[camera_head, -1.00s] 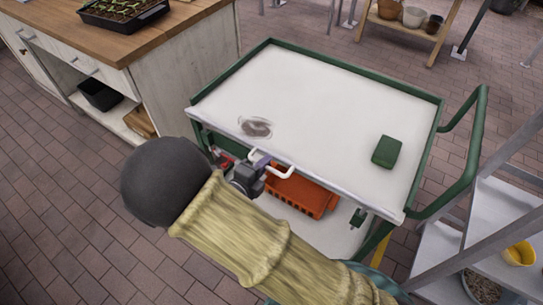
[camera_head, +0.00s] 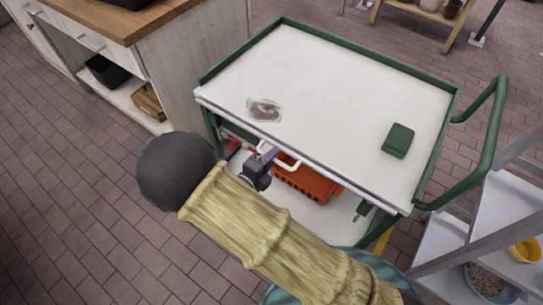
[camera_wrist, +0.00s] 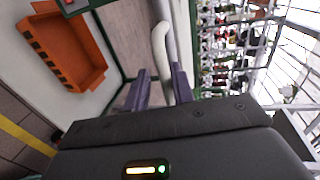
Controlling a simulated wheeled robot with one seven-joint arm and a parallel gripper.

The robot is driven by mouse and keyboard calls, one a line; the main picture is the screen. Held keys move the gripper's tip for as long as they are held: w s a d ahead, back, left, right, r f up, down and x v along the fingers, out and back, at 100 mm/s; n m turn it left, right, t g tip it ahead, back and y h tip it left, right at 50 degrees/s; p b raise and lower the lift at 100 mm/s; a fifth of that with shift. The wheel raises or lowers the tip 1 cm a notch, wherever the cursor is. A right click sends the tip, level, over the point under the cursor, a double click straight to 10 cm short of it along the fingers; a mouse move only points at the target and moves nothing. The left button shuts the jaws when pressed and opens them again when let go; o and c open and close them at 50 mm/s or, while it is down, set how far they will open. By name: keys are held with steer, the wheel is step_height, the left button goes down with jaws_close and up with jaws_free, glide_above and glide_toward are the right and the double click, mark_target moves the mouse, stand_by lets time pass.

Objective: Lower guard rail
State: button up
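The guard rail (camera_head: 330,172) is a thin pale bar along the near long edge of a green-framed cart with a white top (camera_head: 330,80). A white bent handle (camera_head: 290,163) sticks out from the rail. In the wrist view the handle (camera_wrist: 159,45) runs down between the two purple-grey fingers of my gripper (camera_wrist: 160,88). The fingers are apart, one on each side of the handle, with visible space around it. In the head view my gripper (camera_head: 264,160) is at the handle's left end and partly covers it.
A green block (camera_head: 398,141) and a grey smudge (camera_head: 264,109) are on the cart top. An orange crate (camera_head: 307,184) sits on the lower shelf. A wooden-topped cabinet (camera_head: 150,60) stands left and metal steps (camera_head: 450,240) stand right.

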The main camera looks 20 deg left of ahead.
steer(key=shift+s+r, duration=0.1)
steer(key=p+v, duration=0.2)
steer(key=v, duration=1.5)
steer(key=shift+s, duration=0.2)
steer(key=shift+w, duration=0.1)
